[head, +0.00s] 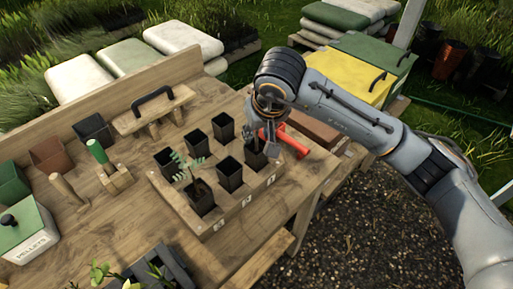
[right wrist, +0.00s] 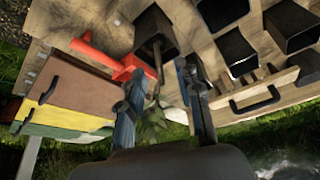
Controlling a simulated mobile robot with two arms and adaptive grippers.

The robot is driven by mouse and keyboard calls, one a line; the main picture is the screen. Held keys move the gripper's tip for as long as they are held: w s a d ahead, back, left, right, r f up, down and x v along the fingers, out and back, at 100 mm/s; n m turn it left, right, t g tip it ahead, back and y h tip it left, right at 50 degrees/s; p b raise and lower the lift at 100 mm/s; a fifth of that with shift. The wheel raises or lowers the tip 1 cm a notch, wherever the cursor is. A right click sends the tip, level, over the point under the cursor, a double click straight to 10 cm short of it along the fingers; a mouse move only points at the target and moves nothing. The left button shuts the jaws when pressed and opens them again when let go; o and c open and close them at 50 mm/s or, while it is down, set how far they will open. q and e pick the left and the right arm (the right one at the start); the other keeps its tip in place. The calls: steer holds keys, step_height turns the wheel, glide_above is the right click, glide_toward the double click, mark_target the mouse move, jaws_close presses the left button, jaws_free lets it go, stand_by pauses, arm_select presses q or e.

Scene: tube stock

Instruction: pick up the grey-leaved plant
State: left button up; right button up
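A small plant with pale grey-green leaves (head: 188,168) stands in a black pot (head: 201,198) at the near left of the wooden pot rack (head: 225,222). My right gripper (head: 278,139) is over the right end of the rack, above another pot (head: 256,160). In the right wrist view, a thin-stemmed plant (right wrist: 155,70) rises from a black pot (right wrist: 153,33), with its leaves between the two spread fingers of my right gripper (right wrist: 162,98). I see no finger contact with it. Its leaf colour is hard to tell in shade. My left gripper is out of view.
A red tool (head: 288,137) lies right of the rack, close to my right gripper. More leafy plants (head: 125,275) are at the near edge.

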steer(key=shift+x, duration=1.15)
jaws_close()
steer(key=shift+r, duration=0.15)
